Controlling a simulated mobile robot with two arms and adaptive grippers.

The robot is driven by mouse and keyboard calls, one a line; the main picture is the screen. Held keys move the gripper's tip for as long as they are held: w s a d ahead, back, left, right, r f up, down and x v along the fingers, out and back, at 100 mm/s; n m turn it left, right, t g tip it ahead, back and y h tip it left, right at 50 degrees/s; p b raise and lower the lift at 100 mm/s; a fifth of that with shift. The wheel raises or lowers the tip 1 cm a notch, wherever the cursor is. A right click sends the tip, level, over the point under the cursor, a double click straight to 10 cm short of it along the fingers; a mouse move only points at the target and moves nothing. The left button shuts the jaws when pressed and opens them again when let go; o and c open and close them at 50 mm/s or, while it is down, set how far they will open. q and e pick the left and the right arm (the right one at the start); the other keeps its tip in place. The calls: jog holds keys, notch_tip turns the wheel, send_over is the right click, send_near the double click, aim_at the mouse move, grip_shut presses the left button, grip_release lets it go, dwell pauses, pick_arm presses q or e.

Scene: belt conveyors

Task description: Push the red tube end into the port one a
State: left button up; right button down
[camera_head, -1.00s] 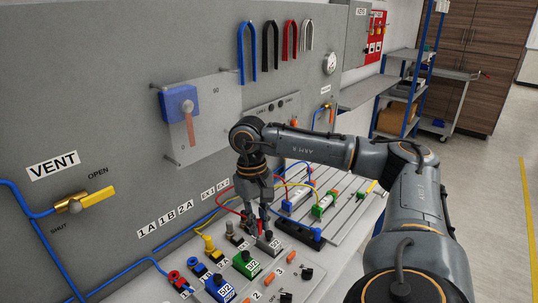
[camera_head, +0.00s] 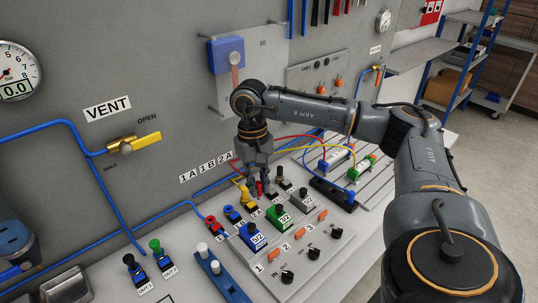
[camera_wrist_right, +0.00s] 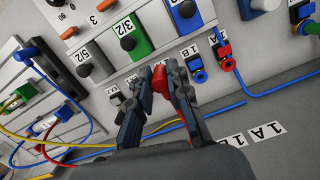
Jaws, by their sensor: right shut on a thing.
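My right gripper (camera_head: 258,190) is shut on a red tube end (camera_wrist_right: 160,79). In the right wrist view the red piece sits between the two dark fingertips (camera_wrist_right: 165,84). In the head view the gripper is over the row of small ports, just right of a yellow fitting (camera_head: 246,196). A red-ringed port (camera_head: 211,222) stands to its left, with a blue port (camera_head: 232,213) between them. The red-ringed port also shows in the right wrist view (camera_wrist_right: 228,65), with a blue tube at it. The fingers partly hide the ports beneath. My left gripper is not in view.
Green (camera_head: 281,215) and blue (camera_head: 252,236) valve blocks stand in front of the ports. Red (camera_head: 298,137) and yellow tubes arc right toward cylinders on a slotted plate. The upright grey panel stands close behind, carrying the vent valve (camera_head: 147,141).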

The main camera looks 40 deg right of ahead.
jog(key=w+a+f, duration=0.2)
jog(key=w+a, duration=0.7)
jog(key=a, duration=0.1)
dwell(0.8)
jog(key=shift+a+f, duration=0.1)
jog(key=shift+s+f, duration=0.1)
jog(key=shift+f, duration=0.05)
jog(key=shift+f+b, duration=1.8)
jog(key=shift+f, duration=0.25)
jog(key=shift+b, duration=0.35)
jog(key=shift+f, duration=0.3)
jog(key=shift+f+b, duration=0.2)
jog(key=shift+b, duration=0.25)
